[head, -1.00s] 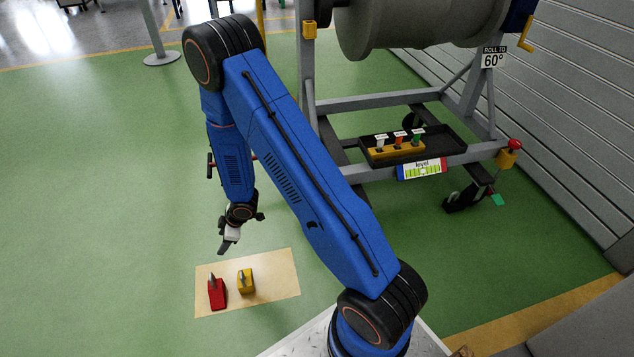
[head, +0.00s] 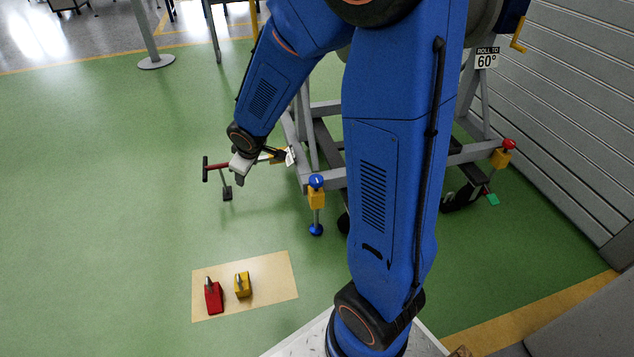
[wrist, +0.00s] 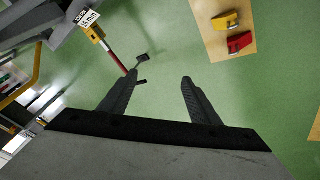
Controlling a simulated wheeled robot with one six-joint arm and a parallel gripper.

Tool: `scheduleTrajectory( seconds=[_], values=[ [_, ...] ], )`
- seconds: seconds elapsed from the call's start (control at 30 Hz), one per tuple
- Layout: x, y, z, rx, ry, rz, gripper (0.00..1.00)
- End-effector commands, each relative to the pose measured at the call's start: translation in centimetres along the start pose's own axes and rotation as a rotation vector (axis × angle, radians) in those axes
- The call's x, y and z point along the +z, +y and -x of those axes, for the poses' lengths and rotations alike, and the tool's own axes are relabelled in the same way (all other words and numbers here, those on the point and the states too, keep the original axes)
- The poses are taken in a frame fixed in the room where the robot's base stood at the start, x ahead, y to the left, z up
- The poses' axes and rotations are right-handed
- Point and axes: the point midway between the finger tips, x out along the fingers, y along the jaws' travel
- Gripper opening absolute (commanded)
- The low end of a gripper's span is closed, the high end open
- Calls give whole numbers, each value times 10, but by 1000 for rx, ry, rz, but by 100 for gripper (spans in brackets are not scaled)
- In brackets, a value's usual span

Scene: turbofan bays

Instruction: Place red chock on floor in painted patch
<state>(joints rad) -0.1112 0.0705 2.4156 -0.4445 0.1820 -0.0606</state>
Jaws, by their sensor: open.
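The red chock (head: 214,297) rests on the tan painted patch (head: 270,277) on the green floor, near the patch's left edge. It also shows in the wrist view (wrist: 239,42). A yellow chock (head: 243,284) sits on the patch just right of the red one. My gripper (head: 240,178) is open and empty, above the floor beyond the patch, near the red-handled bar. In the wrist view its two fingers (wrist: 155,88) are spread apart with green floor between them, and both chocks lie beyond them at upper right.
A red-handled bar (head: 224,167) extends from the grey stand frame (head: 329,108), beside my gripper. A blue-topped jack (head: 316,198) stands at the frame's near corner. A post with a round base (head: 156,62) is at the back left. The floor at left is clear.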

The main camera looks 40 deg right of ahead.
Motion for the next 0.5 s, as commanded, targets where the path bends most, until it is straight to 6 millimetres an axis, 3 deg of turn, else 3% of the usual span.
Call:
scheduleTrajectory(
  seconds=[0.03,0.2,0.5],
  values=[
    [4,5,18,14,-1,-26,57],
    [25,14,69,40,-22,-118,57],
    [68,12,153,55,-49,-278,57]
  ],
)
